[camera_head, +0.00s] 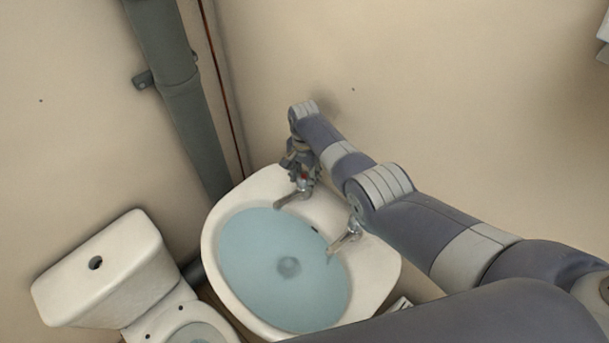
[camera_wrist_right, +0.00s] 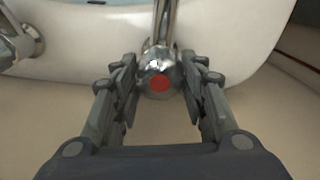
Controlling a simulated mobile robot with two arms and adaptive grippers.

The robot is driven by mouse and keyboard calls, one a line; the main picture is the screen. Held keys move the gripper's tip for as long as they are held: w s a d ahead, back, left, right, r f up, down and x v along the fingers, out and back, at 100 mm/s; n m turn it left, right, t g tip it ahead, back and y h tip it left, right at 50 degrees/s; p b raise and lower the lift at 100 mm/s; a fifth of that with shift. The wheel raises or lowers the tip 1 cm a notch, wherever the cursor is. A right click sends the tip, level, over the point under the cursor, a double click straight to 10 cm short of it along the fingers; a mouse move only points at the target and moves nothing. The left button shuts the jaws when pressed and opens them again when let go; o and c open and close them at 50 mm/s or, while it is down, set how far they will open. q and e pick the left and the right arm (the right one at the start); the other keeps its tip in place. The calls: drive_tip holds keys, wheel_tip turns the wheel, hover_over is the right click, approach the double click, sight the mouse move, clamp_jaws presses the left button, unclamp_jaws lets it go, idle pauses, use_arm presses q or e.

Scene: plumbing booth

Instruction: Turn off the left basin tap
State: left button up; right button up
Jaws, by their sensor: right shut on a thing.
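The white basin (camera_head: 222,296) holds bluish water and has two chrome taps on its back rim. The left basin tap (camera_head: 291,199) has its spout over the water. In the right wrist view its chrome head with a red disc (camera_wrist_right: 160,84) sits between my fingers. My right gripper (camera_head: 301,177) reaches down on this tap from above. Whether water runs from the spout is too small to tell. My left gripper is not in view.
The right basin tap (camera_head: 346,237) stands close beside my right arm. It also shows at the upper left of the right wrist view (camera_wrist_right: 18,42). A toilet (camera_head: 104,269) stands left of the basin. A thick grey pipe (camera_head: 178,98) runs down the wall behind.

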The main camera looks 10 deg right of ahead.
sight(304, 175)
drive_tip(key=o, duration=1.1)
drive_tip(key=shift+r, duration=0.1)
wheel_tip(304, 175, up, 12)
drive_tip(key=shift+f, duration=0.1)
idle(0.4)
